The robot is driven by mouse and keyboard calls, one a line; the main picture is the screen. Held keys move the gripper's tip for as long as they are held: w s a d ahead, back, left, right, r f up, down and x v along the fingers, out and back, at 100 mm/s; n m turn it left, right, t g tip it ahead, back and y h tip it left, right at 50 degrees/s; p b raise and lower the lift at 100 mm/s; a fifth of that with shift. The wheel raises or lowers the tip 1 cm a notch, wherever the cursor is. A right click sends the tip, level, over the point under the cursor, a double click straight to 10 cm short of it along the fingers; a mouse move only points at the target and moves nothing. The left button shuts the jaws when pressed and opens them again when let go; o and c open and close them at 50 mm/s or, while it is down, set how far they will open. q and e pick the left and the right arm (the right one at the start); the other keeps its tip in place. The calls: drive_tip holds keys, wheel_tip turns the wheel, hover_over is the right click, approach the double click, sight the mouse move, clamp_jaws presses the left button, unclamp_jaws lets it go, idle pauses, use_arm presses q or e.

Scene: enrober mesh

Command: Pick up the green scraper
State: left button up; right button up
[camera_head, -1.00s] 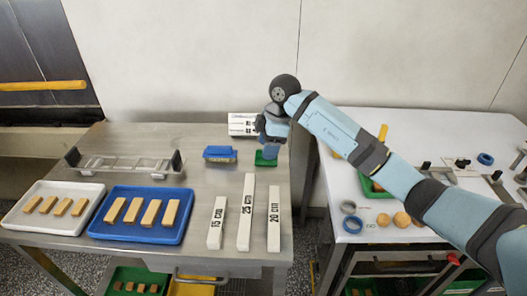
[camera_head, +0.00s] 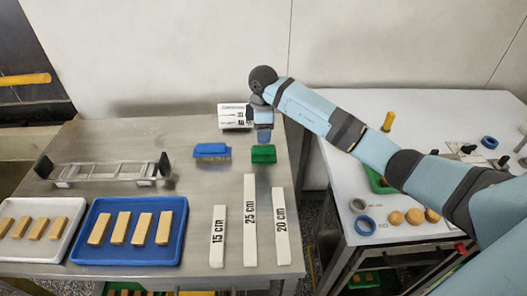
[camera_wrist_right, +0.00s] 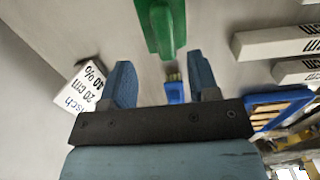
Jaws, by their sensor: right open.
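The green scraper (camera_head: 263,154) lies on the steel table, right of a blue brush (camera_head: 211,150). My right gripper (camera_head: 264,130) is just behind it in the head view, fingers pointing down. In the right wrist view the green scraper (camera_wrist_right: 166,24) shows at the top, beyond the two spread fingertips of the gripper (camera_wrist_right: 161,75). The gripper is open with nothing held between its fingers. The blue brush (camera_wrist_right: 174,92) shows in the gap, farther off. Whether a finger touches the scraper I cannot tell. My left gripper is out of view.
White bars marked 15 cm (camera_head: 218,237), 25 cm (camera_head: 250,220) and 20 cm (camera_head: 281,228) lie in front. A white labelled block (camera_head: 234,116) stands behind, near the wall. A metal rack (camera_head: 105,172) and a blue tray (camera_head: 78,248) are left.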

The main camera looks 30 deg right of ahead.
sight(264, 146)
drive_tip(key=f, duration=0.5)
drive_tip(key=shift+s+a+f, duration=0.1)
drive_tip(key=shift+s+f, duration=0.2)
clamp_jaws()
